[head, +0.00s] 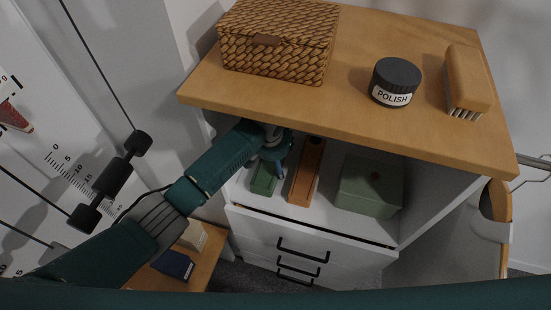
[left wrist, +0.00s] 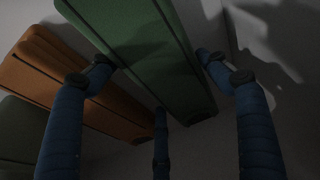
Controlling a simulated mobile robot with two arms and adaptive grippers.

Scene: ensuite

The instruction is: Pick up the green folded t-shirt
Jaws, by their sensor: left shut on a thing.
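The green folded t-shirt (head: 263,183) is a narrow, flat green bundle on the shelf under the wooden top, at the shelf's left end. My left gripper (head: 274,169) reaches into the shelf from the left, with its fingers at the t-shirt. In the left wrist view the t-shirt (left wrist: 145,50) lies between blue fingers on both sides, and the gripper (left wrist: 155,65) is shut on it. I cannot tell whether it is clear of the shelf. My right gripper is not in view.
An orange-brown folded item (head: 307,170) is close beside the t-shirt, with a green box (head: 369,188) to its right. The wooden top (head: 350,115) overhangs the shelf and carries a wicker basket (head: 280,40), a polish jar (head: 396,82) and a brush (head: 468,77). Drawers (head: 300,255) are below.

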